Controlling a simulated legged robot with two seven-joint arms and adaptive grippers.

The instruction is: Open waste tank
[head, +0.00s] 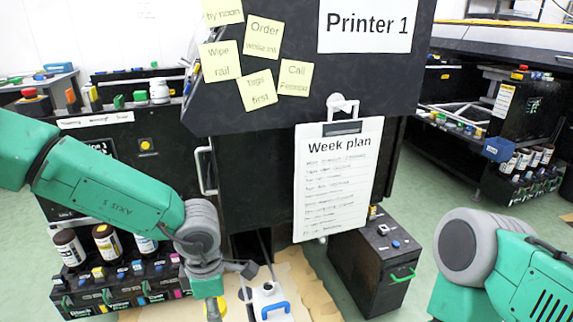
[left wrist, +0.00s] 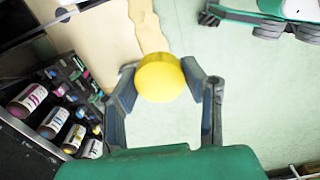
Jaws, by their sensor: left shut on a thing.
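The waste tank (head: 262,299), a white container with a blue handle (head: 275,307), stands on the floor below the printer, cut off by the lower edge of the head view. A dark tube comes down close to its top. My left gripper (head: 215,301) is just left of the tank, pointing down. It is shut on a round yellow cap (left wrist: 160,78), which shows between both fingers in the left wrist view and lies clear of the tank.
The black printer (head: 250,180) carries yellow notes and a hanging week plan clipboard (head: 338,180). A rack with ink bottles (head: 120,290) stands at the lower left. A black box with a green handle (head: 372,262) stands right of the tank. Brown paper (head: 310,285) covers the floor.

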